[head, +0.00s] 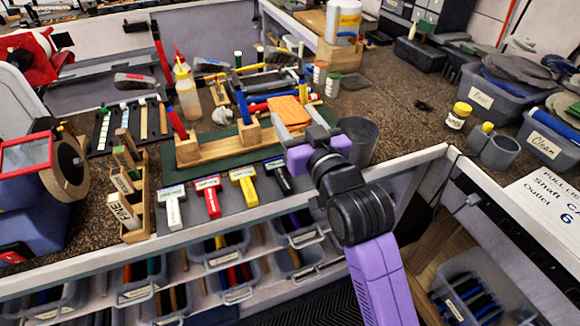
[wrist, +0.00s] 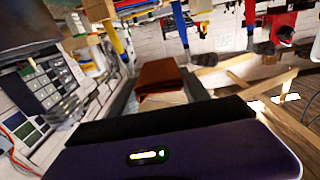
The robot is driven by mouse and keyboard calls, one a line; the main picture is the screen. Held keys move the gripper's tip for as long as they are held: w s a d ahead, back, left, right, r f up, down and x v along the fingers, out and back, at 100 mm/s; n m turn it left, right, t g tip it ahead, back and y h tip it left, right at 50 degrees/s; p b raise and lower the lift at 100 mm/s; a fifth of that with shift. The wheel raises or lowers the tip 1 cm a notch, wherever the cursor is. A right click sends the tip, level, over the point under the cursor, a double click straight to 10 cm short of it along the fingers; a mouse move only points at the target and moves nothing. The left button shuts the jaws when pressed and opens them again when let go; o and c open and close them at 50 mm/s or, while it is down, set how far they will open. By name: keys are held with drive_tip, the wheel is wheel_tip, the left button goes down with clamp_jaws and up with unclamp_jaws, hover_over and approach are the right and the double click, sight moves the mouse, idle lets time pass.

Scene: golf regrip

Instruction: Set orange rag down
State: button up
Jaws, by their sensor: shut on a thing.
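The folded orange rag (head: 288,112) is at the tips of my gripper (head: 294,121), above the mat area at the back of the bench. My gripper is shut on it. In the wrist view the rag (wrist: 160,77) shows as a dark red-orange folded pad beyond the purple gripper body. From these views I cannot tell whether its underside touches anything below.
A wooden rack (head: 215,150) with upright grips stands left of the rag. A dark grey cup (head: 358,140) stands close to the right of my gripper. Labelled bins, one reading "Clean" (head: 545,151), are at the right.

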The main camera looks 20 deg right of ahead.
wheel_tip(320, 180, down, 14)
drive_tip(key=shift+r, duration=0.1)
idle(0.4)
drive_tip(key=shift+f, duration=0.4)
drive_tip(key=shift+f+b, duration=0.25)
drive_tip(key=shift+b, duration=0.15)
drive_tip(key=o, duration=1.3)
drive_tip(key=shift+r, duration=0.1)
